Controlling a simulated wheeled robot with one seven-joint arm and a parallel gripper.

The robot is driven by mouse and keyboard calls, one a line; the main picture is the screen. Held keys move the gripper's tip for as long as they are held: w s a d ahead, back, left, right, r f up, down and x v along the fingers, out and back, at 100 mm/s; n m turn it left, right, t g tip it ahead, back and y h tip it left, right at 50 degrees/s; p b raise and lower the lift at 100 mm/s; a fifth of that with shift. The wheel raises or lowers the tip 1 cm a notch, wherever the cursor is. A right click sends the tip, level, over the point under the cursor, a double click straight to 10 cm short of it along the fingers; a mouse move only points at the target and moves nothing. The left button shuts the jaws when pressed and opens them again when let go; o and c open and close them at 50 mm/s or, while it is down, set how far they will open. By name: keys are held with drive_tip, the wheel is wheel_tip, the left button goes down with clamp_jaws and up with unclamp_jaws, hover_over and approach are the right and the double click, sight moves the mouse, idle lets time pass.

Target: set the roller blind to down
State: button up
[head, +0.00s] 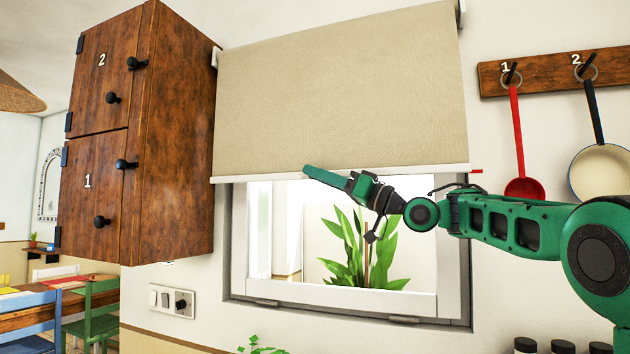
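The roller blind (345,90) is a beige sheet in the head view. It covers the upper part of the window (453,260), and its pale bottom bar (260,178) hangs at about the window's top edge, leaving most of the glass uncovered. My green gripper (307,169) reaches in from the right, with its fingertips at the bottom bar, left of its middle. I cannot tell whether the fingers touch or hold the bar, or whether they are open or shut.
A wooden cabinet (165,140) stands left of the blind. A hook rail (545,76) with a red ladle (522,187) and a white pan (602,172) hangs at the right. A plant (362,255) shows behind the glass. Dark jar lids (562,346) line the bottom right.

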drive_tip(key=shift+w+a+r, duration=0.2)
drive_tip(key=shift+a, duration=0.2)
clamp_jaws()
drive_tip(key=shift+w+d+f, duration=0.1)
idle(1.2)
